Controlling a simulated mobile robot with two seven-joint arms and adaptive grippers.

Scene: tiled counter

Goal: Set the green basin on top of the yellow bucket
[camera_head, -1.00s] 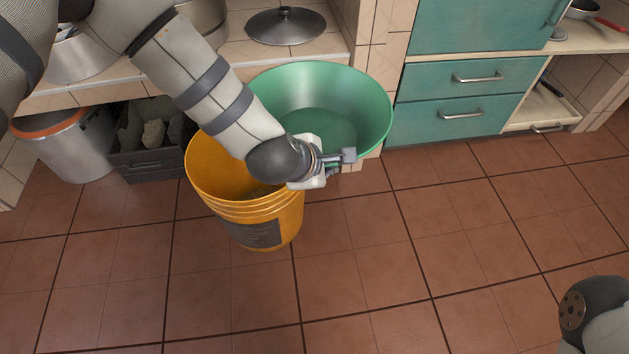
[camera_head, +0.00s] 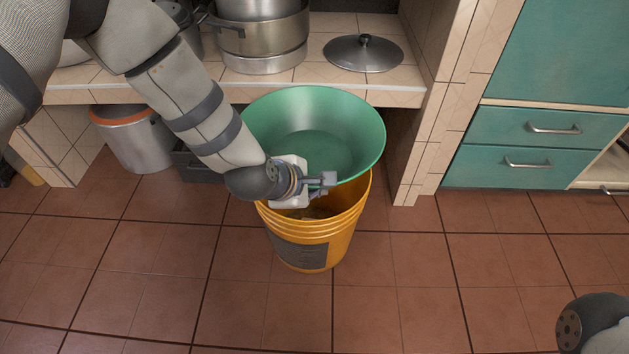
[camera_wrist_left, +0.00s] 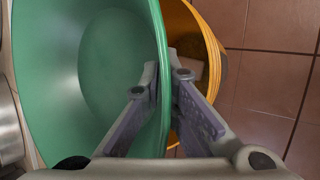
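The green basin (camera_head: 318,130) is held in the air by its near rim, above and slightly behind the yellow bucket (camera_head: 312,245). My left gripper (camera_head: 322,182) is shut on the rim. In the left wrist view, the fingers (camera_wrist_left: 164,75) lie on either side of the wall of the basin (camera_wrist_left: 85,60). The bucket stands upright on the floor, and part of its open mouth shows in front of the basin. It also shows in the left wrist view (camera_wrist_left: 212,70) beyond the rim. The basin hides the bucket's far rim. My right gripper is out of view.
A tiled counter (camera_head: 375,88) with metal pots (camera_head: 262,35) and a lid (camera_head: 362,53) stands behind the basin. A tiled pillar (camera_head: 425,140) and teal drawers (camera_head: 540,140) are to the right. A metal bin (camera_head: 138,140) sits under the counter. The front floor is clear.

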